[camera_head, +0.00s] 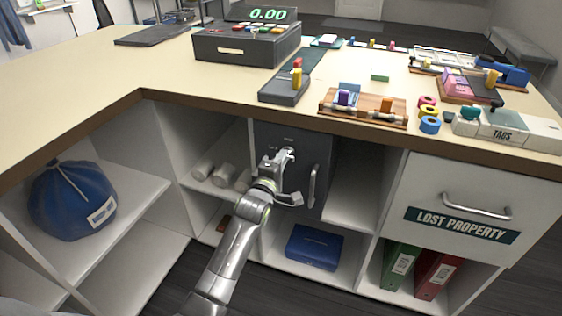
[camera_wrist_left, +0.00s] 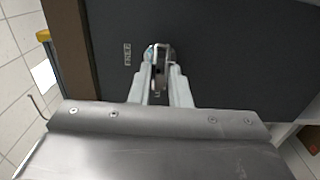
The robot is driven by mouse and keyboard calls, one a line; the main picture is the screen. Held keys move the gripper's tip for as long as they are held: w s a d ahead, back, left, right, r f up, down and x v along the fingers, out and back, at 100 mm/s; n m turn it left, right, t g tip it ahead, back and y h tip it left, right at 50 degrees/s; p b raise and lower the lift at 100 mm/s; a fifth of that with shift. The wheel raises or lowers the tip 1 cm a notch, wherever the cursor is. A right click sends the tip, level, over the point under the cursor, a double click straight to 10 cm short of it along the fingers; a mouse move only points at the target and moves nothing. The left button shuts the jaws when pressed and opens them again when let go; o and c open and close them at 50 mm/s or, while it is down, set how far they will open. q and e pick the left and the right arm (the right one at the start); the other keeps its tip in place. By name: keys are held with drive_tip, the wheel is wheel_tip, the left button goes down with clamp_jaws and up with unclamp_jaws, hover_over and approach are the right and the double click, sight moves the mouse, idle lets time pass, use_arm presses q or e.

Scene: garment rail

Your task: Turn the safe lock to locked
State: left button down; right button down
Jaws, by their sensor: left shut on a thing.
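A dark grey safe (camera_head: 313,149) stands in the counter's middle compartment, with a vertical metal handle (camera_head: 312,185) on its door. My left gripper (camera_head: 287,157) is at the upper part of the door, shut on the lock knob. In the left wrist view, the two fingertips (camera_wrist_left: 159,58) are closed around the metal knob (camera_wrist_left: 168,52). The word FREE (camera_wrist_left: 127,54) is printed on the dark door beside it. The other markings are hidden or too small to read. My right gripper is in neither view.
The counter top (camera_head: 130,62) overhangs the safe. A blue box (camera_head: 314,247) lies on the shelf below, and pale rolls (camera_head: 222,176) lie on the shelf to the left. A drawer labelled LOST PROPERTY (camera_head: 462,220) is to the right. An open cubby (camera_head: 355,185) is beside the safe.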

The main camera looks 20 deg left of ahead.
use_arm(q)
drive_tip(key=shift+f, duration=0.1)
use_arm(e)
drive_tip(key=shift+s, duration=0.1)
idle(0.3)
use_arm(q)
drive_tip(key=c, duration=1.4)
unclamp_jaws()
drive_tip(key=shift+o, duration=0.2)
